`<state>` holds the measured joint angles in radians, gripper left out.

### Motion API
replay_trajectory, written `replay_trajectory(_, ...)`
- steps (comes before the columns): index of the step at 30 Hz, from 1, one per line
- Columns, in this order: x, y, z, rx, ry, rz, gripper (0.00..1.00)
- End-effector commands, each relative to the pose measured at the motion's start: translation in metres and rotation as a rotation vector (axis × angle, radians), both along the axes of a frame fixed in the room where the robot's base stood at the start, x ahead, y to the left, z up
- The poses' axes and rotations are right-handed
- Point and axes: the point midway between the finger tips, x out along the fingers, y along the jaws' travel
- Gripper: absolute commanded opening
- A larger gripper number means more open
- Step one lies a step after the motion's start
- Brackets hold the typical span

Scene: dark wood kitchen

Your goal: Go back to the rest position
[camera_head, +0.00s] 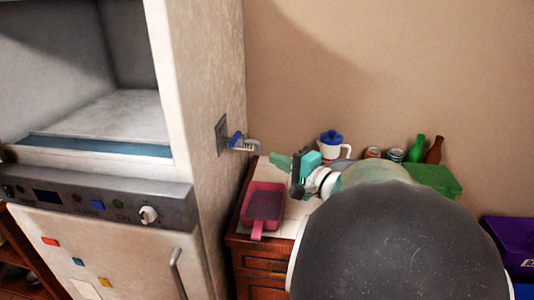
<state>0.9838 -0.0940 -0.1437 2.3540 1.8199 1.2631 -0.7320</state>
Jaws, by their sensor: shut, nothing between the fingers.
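My arm (395,235) fills the lower right of the head view, its large dark rounded link nearest the camera. It reaches away over the wooden counter. My gripper (283,163), with teal parts, is at its far end, above the tiled counter top and just behind the pink pan. It is shut and empty. The arm hides much of the counter's right side.
A pink pan (264,205) lies on the wooden cabinet (262,265). A white jug with a blue lid (332,146), jars (396,155) and green and brown bottles (434,150) stand behind. A purple bin (510,245) is right.

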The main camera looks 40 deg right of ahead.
Motion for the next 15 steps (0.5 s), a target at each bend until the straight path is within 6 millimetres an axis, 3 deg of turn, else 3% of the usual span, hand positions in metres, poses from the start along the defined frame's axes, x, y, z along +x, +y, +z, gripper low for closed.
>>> replay_trajectory(6, -0.021, 0.003, 0.000, 0.001, 0.000, 0.001, 0.00)
replay_trajectory(15, -0.023, 0.005, 0.000, 0.000, 0.002, 0.005, 0.00)
